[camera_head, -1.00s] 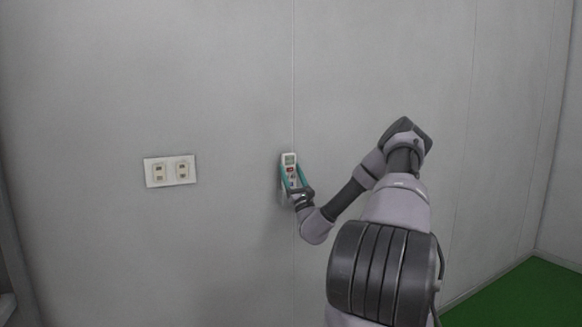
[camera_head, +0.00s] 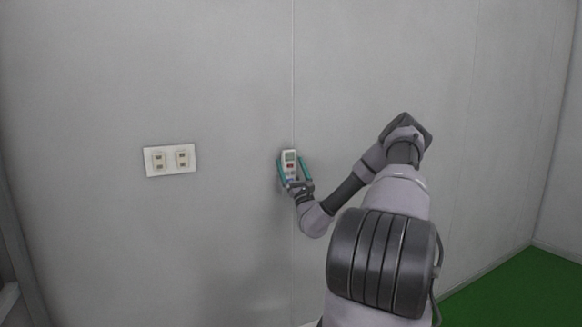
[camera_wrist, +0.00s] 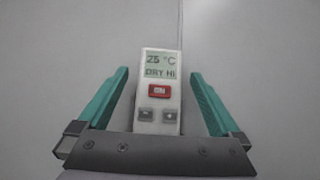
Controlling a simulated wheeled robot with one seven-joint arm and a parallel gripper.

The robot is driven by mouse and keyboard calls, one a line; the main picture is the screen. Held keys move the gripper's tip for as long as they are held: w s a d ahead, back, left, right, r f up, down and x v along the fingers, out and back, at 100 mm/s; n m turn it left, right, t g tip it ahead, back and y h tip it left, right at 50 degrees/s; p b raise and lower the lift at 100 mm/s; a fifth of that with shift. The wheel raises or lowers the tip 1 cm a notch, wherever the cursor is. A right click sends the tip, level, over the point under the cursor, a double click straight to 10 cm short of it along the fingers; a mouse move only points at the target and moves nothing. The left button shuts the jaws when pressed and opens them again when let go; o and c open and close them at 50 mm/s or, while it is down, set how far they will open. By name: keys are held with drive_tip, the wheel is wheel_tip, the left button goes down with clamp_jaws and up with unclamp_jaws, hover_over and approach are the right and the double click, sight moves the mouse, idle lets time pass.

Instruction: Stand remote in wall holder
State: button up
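The white remote (camera_head: 290,160) is upright against the grey wall, with a screen at its top and a red button below. In the wrist view the remote (camera_wrist: 159,92) shows a screen reading 25 °C and two grey buttons under the red one. My gripper (camera_head: 293,172) is in front of the wall at the remote's lower part. In the wrist view its teal fingers (camera_wrist: 158,78) stand open on either side of the remote, with a gap on both sides. The remote's lower end is hidden behind my gripper's palm. The wall holder cannot be made out.
A white wall plate with two outlets (camera_head: 170,160) is on the wall to the left. A thin vertical seam runs down the wall behind the remote. Green floor (camera_head: 510,290) shows at the lower right. The wall around the remote is otherwise bare.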

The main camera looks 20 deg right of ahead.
drive_tip(key=v, duration=1)
drive_tip(key=shift+s+f, duration=0.25)
drive_tip(key=s+a+r+n+g+y, duration=0.2)
drive_tip(key=a+r+n+g+y, duration=0.45)
drive_tip(key=a+n+y, duration=0.6)
drive_tip(key=s+a+r+n+g+y, duration=0.2)
drive_tip(key=s+a+r+n+g, duration=0.2)
drive_tip(key=s+a+n+g, duration=1.5)
drive_tip(key=s+d+r+t+h, duration=0.5)
drive_tip(key=s+d+r+h, duration=0.3)
drive_tip(key=d+r+h, duration=0.4)
drive_tip(key=shift+d+r+t+h, duration=0.4)
drive_tip(key=shift+r+h, duration=0.15)
drive_tip(key=shift+h, duration=0.2)
drive_tip(key=shift+s, duration=0.1)
